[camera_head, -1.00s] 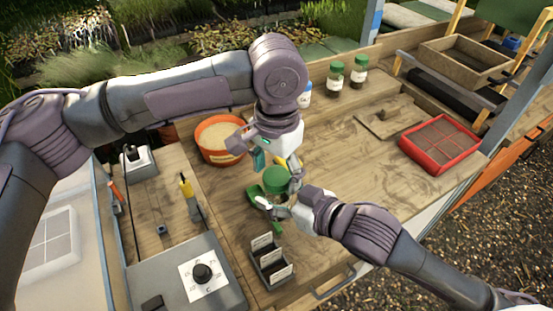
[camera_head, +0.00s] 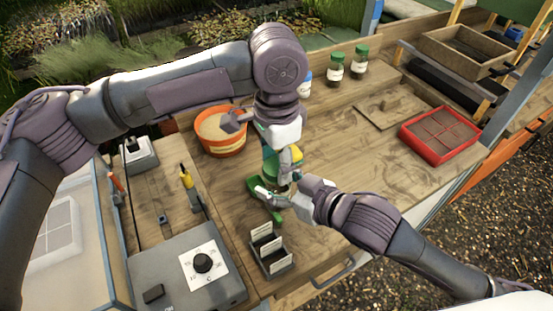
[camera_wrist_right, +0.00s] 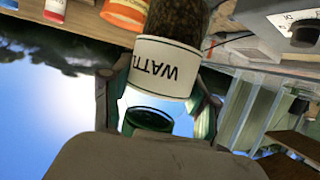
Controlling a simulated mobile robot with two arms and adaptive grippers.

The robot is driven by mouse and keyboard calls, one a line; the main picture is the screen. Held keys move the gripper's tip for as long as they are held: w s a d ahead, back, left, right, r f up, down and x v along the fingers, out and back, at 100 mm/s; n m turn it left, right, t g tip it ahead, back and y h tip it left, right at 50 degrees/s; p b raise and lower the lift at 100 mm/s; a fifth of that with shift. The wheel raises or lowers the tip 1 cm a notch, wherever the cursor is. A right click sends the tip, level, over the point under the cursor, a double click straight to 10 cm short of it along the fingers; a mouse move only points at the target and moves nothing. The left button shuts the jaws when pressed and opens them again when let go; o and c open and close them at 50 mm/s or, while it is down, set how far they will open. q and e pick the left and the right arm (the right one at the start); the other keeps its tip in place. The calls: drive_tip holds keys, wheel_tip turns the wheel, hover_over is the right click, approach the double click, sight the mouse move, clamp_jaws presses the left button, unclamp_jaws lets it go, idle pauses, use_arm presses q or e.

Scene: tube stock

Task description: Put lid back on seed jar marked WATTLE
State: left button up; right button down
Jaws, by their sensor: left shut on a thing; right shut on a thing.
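The seed jar marked WATTLE (camera_wrist_right: 165,65) is upright, with dark seeds and a white label that reads upside down in the right wrist view. My right gripper (camera_head: 276,191) is shut on the jar from the side, and its fingers flank the jar in the wrist view. The green lid (camera_head: 270,171) is at the jar's top, and a green rim (camera_wrist_right: 150,119) shows beyond the label in the wrist view. My left gripper (camera_head: 275,156) is shut on the lid from above. The grippers hide much of the jar and lid in the head view; I cannot tell whether the lid is seated.
An orange tub (camera_head: 222,147) stands left of the grippers. A card holder (camera_head: 272,268) and a grey control box (camera_head: 170,275) are in front. Two green-lidded jars (camera_head: 336,70), a wooden board (camera_head: 370,115) and a red tray (camera_head: 412,143) lie beyond.

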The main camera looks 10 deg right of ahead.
use_arm(q)
drive_tip(key=shift+m, duration=0.3)
drive_tip(key=o, duration=1.4)
drive_tip(key=shift+c, duration=0.2)
wheel_tip(320, 180, up, 12)
